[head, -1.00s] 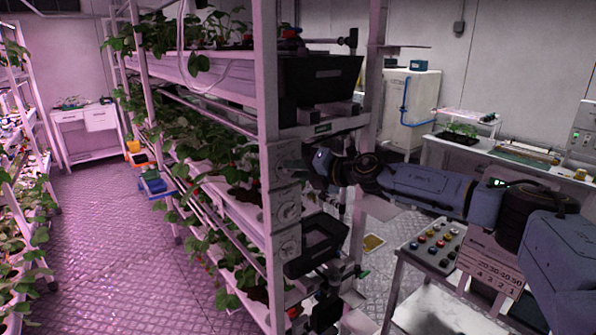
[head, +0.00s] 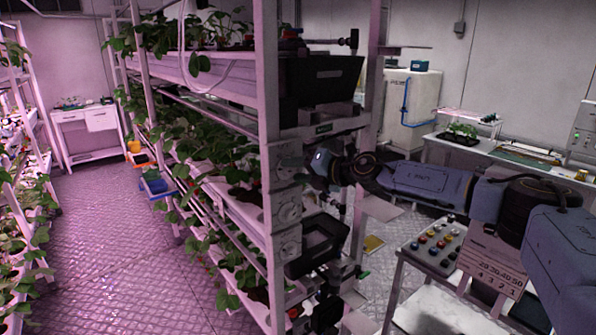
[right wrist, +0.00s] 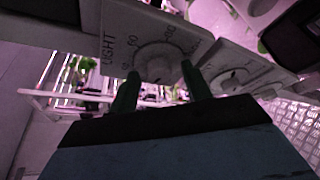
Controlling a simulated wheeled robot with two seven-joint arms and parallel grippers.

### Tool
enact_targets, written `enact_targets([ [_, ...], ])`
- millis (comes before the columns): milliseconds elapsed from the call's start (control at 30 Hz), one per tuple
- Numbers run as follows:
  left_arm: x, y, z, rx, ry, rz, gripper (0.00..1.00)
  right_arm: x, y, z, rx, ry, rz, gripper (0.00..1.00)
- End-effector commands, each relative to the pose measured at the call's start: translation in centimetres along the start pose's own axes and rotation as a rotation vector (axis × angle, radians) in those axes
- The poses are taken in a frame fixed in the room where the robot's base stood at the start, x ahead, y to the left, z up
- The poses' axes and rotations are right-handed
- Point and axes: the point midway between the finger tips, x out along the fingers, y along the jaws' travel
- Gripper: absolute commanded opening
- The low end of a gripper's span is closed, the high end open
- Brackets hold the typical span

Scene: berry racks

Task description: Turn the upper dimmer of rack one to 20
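Rack one (head: 268,150) stands in the middle of the head view, with several dial plates down its end post. The upper dimmer (head: 287,163) is the top one, partly hidden by my right gripper (head: 312,165). In the right wrist view the upper dimmer's round knob (right wrist: 155,62) sits on a plate marked LIGHT, with 60 and 80 readable. The knob's pointer setting cannot be read. My right gripper's dark green fingers (right wrist: 160,80) are apart, one toward each side of the knob, and look open; contact is not clear. My left gripper is not in view.
A second dial (right wrist: 232,78) sits close beside it in the right wrist view. Black bins (head: 318,80) stick out from the rack end. A button panel (head: 435,243) stands on a cart at right. The aisle floor (head: 115,235) at left is clear.

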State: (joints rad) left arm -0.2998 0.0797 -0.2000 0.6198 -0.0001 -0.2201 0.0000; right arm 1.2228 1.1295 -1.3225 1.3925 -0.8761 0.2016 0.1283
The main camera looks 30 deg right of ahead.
Motion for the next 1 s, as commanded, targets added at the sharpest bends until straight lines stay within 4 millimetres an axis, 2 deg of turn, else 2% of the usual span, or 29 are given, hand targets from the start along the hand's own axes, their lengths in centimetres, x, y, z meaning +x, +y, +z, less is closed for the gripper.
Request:
enact_targets([
  [233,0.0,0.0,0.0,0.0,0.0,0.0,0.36,-0.2,0.0,0.1,0.0,-0.001,0.0,0.49],
  [367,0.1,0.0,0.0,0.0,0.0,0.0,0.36,-1.3,-0.1,0.1,-0.001,-0.002,-0.001,0.49],
  [600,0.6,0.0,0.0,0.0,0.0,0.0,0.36,-5.9,-0.2,0.0,-0.001,-0.002,-0.003,0.49],
  [800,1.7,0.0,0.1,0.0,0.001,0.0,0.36,-9.9,-0.3,-0.1,-0.001,-0.002,-0.002,0.49],
  [1000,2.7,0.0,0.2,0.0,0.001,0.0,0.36,-12.5,-0.2,-0.1,0.0,-0.001,-0.001,0.49],
])
